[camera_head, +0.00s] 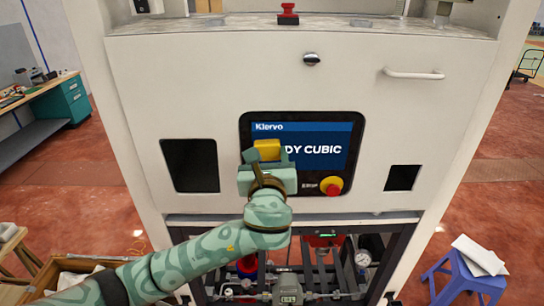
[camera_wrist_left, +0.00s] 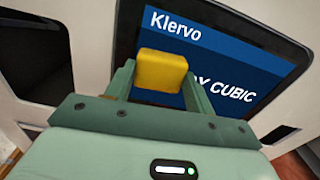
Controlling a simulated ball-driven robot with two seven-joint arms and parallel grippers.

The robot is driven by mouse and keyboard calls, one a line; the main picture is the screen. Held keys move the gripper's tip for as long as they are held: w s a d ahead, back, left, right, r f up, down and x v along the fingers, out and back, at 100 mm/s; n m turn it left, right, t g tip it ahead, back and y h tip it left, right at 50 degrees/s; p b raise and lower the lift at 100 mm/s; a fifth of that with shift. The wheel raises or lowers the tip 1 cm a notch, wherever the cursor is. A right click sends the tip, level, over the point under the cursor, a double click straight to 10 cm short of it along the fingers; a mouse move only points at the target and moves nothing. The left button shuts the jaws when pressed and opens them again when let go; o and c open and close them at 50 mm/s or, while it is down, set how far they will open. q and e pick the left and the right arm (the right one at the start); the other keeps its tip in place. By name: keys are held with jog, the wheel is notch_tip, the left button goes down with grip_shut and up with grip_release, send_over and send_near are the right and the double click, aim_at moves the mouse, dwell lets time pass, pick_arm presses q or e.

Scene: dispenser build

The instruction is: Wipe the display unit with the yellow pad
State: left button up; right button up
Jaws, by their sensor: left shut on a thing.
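The display unit (camera_head: 336,140) is a dark-framed blue screen reading "Klervo" and "DY CUBIC" on the front of a white machine. It also fills the upper part of the left wrist view (camera_wrist_left: 235,55). My left gripper (camera_head: 265,160) is in front of the screen's left side and hides part of it. It is shut on the yellow pad (camera_head: 268,149), which also shows between the fingers in the left wrist view (camera_wrist_left: 161,71). The pad overlaps the screen's left part; I cannot tell whether it touches the glass. My right gripper is not in view.
A red and yellow emergency button (camera_head: 331,186) sits at the screen's lower right. Square openings flank the screen (camera_head: 190,165). A white handle (camera_head: 413,74) sticks out at the upper right. Pipes and a gauge (camera_head: 363,258) are below. A blue stool (camera_head: 464,277) stands at right.

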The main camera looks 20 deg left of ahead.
pick_arm(q)
jog(key=shift+s+d, duration=0.25)
jog(key=shift+s, duration=0.2)
jog(key=shift+v, duration=2.5)
jog(key=shift+s, duration=0.1)
jog(key=v, duration=0.3)
jog(key=shift+r, duration=0.1)
